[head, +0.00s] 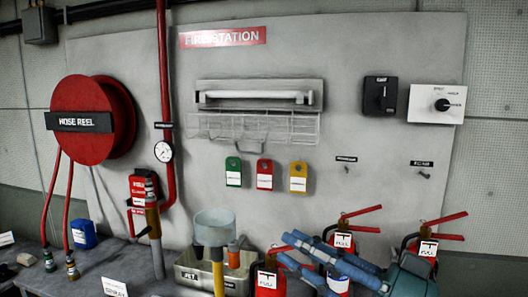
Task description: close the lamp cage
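The lamp (258,96) is a white tube in a grey housing on the wall panel, under the red sign. The lamp cage (225,127) is a wire grid just below it. The cage hangs open and the tube shows uncovered. A wire handle (268,148) shows at the lower edge of the cage. My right gripper (284,249) is at the bottom right, in front of the extinguishers and well below the cage. Its blue-grey fingers point up and left and look apart, with nothing clearly held. My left gripper is not in view.
Green (233,172), red (265,174) and yellow (298,178) tags hang below the cage. A red hose reel (88,108) and red pipe (165,75) are at left. A funnel (214,228), a metal tray (188,272) and red extinguishers (343,240) crowd the bench. Wall switches (380,94) are at right.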

